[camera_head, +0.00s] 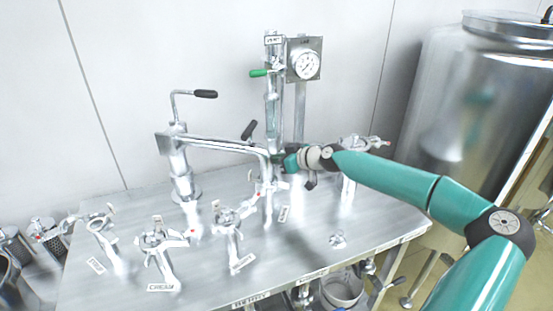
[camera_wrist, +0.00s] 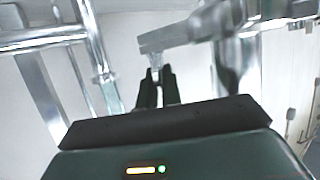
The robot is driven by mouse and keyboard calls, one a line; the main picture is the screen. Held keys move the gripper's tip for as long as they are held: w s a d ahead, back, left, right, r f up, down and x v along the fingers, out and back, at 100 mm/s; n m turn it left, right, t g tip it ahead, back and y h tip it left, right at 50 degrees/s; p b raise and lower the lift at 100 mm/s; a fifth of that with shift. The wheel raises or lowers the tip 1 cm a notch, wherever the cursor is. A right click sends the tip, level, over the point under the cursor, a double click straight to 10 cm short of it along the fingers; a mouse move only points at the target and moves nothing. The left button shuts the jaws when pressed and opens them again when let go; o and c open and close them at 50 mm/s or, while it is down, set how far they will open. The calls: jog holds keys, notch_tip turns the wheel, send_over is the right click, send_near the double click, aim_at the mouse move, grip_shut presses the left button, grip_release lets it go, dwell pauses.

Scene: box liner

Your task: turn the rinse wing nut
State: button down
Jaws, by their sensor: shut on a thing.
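My gripper (camera_head: 277,160) is at the upright pipe near the middle of the bench, reaching in from the right. In the wrist view its two dark fingertips (camera_wrist: 156,78) are close together on a small metal piece (camera_wrist: 155,62), which looks like the wing nut. The piece hangs below a thick metal clamp arm (camera_wrist: 190,30). The fingers hide part of it, and its angle is hard to tell. The label of this fitting is too small to read.
Several clamp stands with labels, one at the front left (camera_head: 160,245), stand on the steel bench (camera_head: 330,265). A bent pipe (camera_head: 220,143) and a black-handled lever (camera_head: 205,94) are left of my gripper. A gauge (camera_head: 306,65) is behind; a large tank (camera_head: 470,100) stands right.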

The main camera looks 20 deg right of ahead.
jog(key=shift+m+t+h, duration=0.4)
jog(key=shift+m+h, duration=0.1)
jog(key=shift+h, duration=0.1)
jog(key=c, duration=1.6)
grip_release()
jog(key=v, duration=1.3)
jog(key=shift+s+d+r, duration=0.15)
jog(key=shift+s+r, duration=0.1)
jog(key=shift+s, duration=0.05)
